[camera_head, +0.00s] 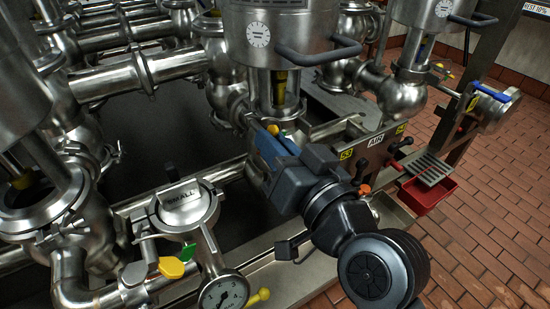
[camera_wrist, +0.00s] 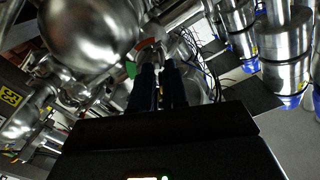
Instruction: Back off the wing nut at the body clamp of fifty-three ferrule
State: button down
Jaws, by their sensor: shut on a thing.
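The yellow 53 tag (camera_head: 346,155) is on the front rail; it also shows in the wrist view (camera_wrist: 12,97). The steel valve (camera_head: 262,92) behind my gripper has a round body at its lower part. My gripper (camera_head: 271,138) reaches in from the right, its blue fingers close against that body. In the wrist view the two dark fingers (camera_wrist: 163,68) are together beside a large shiny sphere (camera_wrist: 88,35), with their tips at a small fitting. The wing nut is held between the fingertips and mostly hidden by them. A green tab (camera_wrist: 131,69) shows beside the tips.
A gauge (camera_head: 223,294) and a clamped fitting with green and yellow tabs (camera_head: 172,267) stand at the lower middle. A grey handle (camera_head: 318,52) juts out above my gripper. Orange and red knobs (camera_head: 364,189) and a red bin (camera_head: 427,192) are to the right.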

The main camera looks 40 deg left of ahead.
jog(key=shift+f+n+b, duration=0.2)
jog(key=shift+n+b, duration=1.45)
jog(key=shift+n, duration=0.35)
jog(key=shift+r, duration=0.1)
jog(key=c, duration=1.3)
grip_release()
jog(key=shift+o, duration=0.2)
jog(key=shift+d, duration=0.1)
jog(key=v, duration=0.7)
jog(key=shift+s+d+p, duration=0.2)
jog(key=shift+d+p, duration=0.1)
jog(key=shift+p, duration=0.1)
